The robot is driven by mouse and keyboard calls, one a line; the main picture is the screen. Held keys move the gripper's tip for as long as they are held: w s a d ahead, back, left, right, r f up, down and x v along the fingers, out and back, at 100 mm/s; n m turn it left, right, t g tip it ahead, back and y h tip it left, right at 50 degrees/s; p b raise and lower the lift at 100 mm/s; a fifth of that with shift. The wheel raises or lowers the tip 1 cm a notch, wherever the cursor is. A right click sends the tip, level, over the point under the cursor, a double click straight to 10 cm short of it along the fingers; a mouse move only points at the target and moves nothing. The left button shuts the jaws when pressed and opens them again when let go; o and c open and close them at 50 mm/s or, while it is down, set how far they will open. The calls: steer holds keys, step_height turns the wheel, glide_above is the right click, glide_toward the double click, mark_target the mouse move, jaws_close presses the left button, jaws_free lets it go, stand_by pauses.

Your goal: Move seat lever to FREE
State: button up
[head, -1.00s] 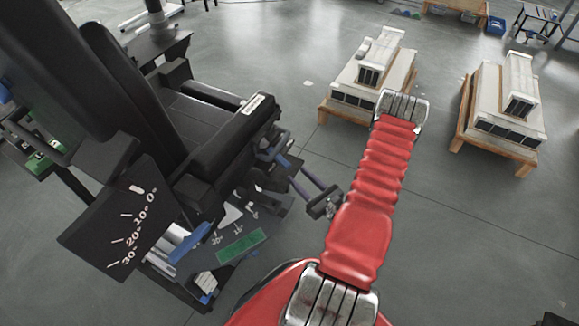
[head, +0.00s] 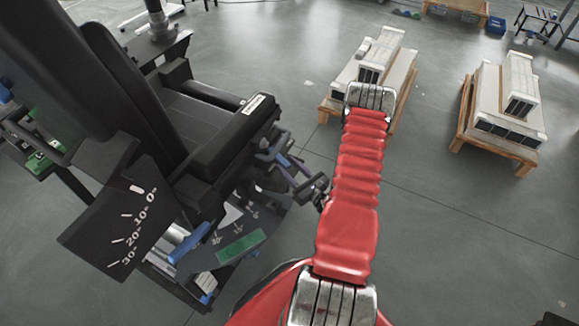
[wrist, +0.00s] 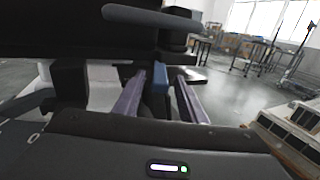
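A black seat (head: 215,130) stands at the left of the head view. A blue lever (head: 283,160) shows at its near right side, by my gripper (head: 280,165). In the wrist view, my gripper (wrist: 158,92) has its two purple-grey fingers apart, with a blue upright piece (wrist: 160,77) between them. A gap shows on both sides of it, so the fingers are not closed on it. Another blue lever (head: 192,238) sits lower on the seat base, beside a scale plate with a green patch (head: 240,247). No FREE marking is readable.
A black angle plate (head: 125,222) with white marks hangs at the seat's near side. A dark armrest-like bar (wrist: 150,18) crosses above the fingers in the wrist view. Two pallets with white loads (head: 372,82) (head: 507,105) stand behind.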

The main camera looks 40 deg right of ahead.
jaws_close()
stand_by(0.3)
steer(key=shift+d, duration=0.15)
